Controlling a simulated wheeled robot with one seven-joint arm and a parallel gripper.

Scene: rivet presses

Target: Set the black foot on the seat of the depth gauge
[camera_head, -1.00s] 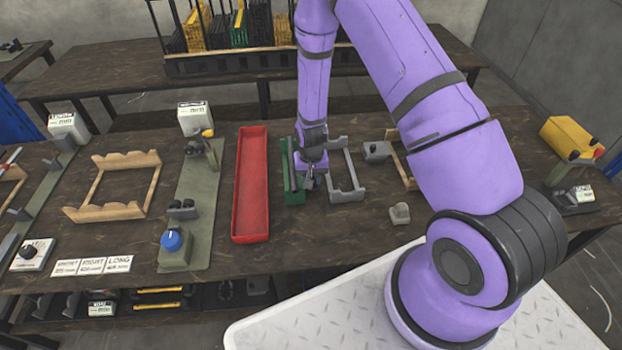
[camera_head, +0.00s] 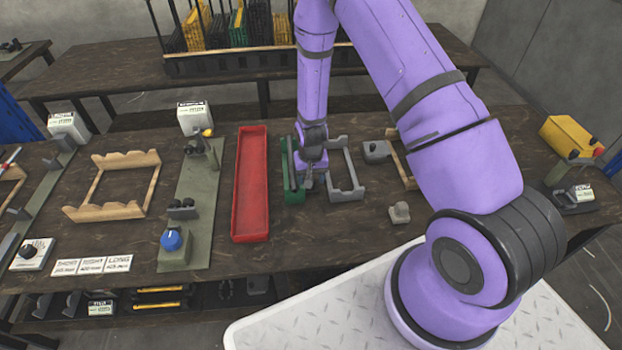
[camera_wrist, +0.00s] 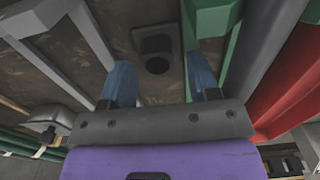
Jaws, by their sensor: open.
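A small black piece with a round hole, likely the black foot (camera_wrist: 155,45), lies on the table in the wrist view. My gripper (camera_wrist: 162,82) is open, with its two blue fingertips apart on either side of the line to that piece and nothing seen between them. In the head view my gripper (camera_head: 308,182) is low between a green rack and a grey rack, and the black piece cannot be made out. An olive-based fixture (camera_head: 198,165) with a display, dark blocks and a blue knob stands to the left; I cannot tell whether it is the depth gauge.
The green rack (camera_head: 287,158) and grey rack (camera_head: 345,192) stand close on either side of my gripper. A long red tray (camera_head: 250,230) lies left of them. A wooden rack (camera_head: 110,210) is farther left. A small grey block (camera_head: 400,212) sits right.

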